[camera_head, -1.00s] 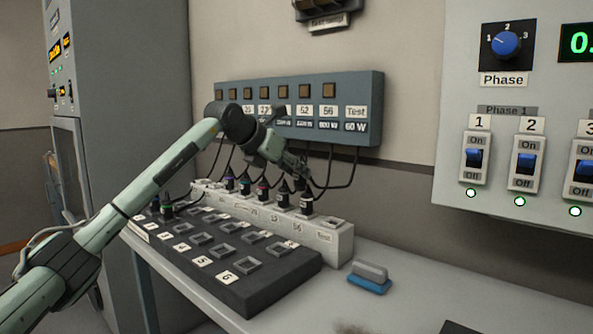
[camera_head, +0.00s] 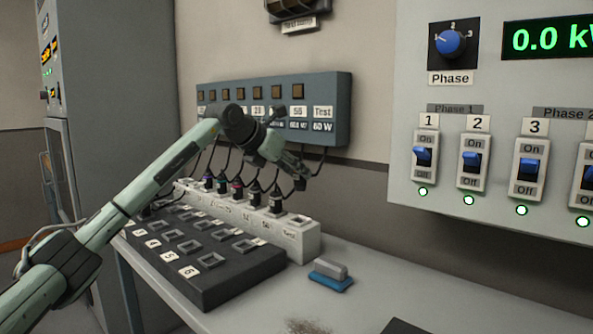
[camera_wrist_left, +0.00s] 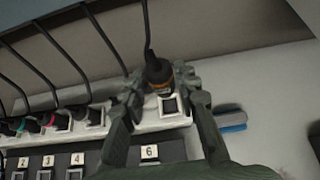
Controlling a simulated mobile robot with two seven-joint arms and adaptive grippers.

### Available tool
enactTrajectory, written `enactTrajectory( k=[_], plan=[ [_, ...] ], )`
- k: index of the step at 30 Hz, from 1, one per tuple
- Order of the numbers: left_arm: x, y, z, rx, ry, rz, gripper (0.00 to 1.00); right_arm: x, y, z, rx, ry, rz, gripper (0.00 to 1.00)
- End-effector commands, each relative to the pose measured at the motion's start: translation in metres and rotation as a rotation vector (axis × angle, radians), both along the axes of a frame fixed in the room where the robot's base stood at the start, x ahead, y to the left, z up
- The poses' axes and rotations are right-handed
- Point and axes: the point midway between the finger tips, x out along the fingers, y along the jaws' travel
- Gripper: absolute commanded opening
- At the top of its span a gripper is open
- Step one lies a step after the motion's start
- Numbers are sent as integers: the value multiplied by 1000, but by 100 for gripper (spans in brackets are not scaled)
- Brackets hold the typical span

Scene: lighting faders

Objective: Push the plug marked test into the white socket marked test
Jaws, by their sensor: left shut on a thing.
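The white socket marked Test (camera_head: 297,220) is the rightmost one on the white socket strip and looks empty. In the left wrist view its square opening (camera_wrist_left: 171,105) shows just below the plug. My left gripper (camera_head: 300,178) is shut on a dark plug with an orange band (camera_wrist_left: 158,72), with a cable rising from it. The plug hangs above the Test socket, apart from it as far as the head view shows. In the left wrist view the fingers of my left gripper (camera_wrist_left: 163,88) stand on both sides of the plug. Its label cannot be read. My right gripper is not in view.
Several other plugs (camera_head: 276,200) stand in the strip to the left. A black block of numbered sockets (camera_head: 240,275) lies in front. A blue and grey eraser-like block (camera_head: 330,275) lies right of the strip. A grey-blue box (camera_head: 341,110) with cables hangs behind.

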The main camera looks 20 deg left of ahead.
Motion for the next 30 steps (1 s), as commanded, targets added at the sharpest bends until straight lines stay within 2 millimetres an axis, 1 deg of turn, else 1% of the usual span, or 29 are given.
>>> enactTrajectory(
  k=[14,30],
  plan=[
    [0,0,-1,1,0,1,0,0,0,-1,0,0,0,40],
    [0,0,-32,0,-1,1,0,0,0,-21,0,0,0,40]
  ],
)
